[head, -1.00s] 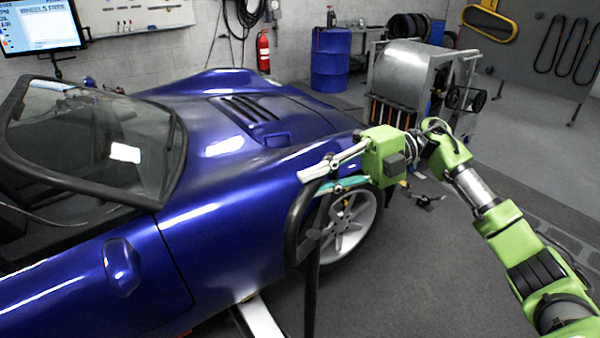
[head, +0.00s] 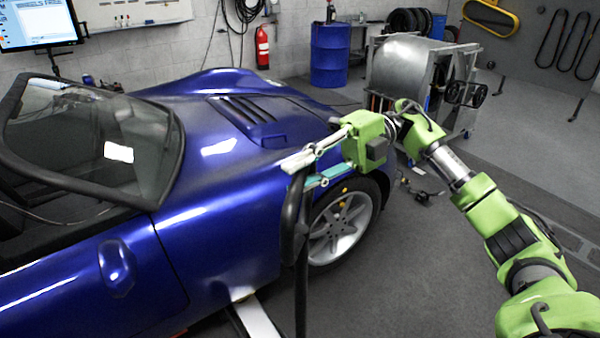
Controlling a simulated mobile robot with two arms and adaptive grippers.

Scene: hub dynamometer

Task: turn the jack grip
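The jack grip (head: 289,222) is a black curved loop at the top of a dark upright pole (head: 302,290), beside the blue car's front wheel. My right gripper (head: 303,172) is at the upper end of the grip, with one pale finger above and one teal-padded finger lower down. The grip's top passes in between the fingers and is partly hidden there. The fingers appear closed around it, though the contact itself is hard to see. My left gripper is not in view.
The blue car (head: 230,165) stands close on the left, with its front wheel (head: 340,225) just right of the grip. A white beam (head: 258,318) lies low by the pole. A metal drum machine (head: 412,70) and a blue barrel (head: 330,55) stand behind. The right floor is open.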

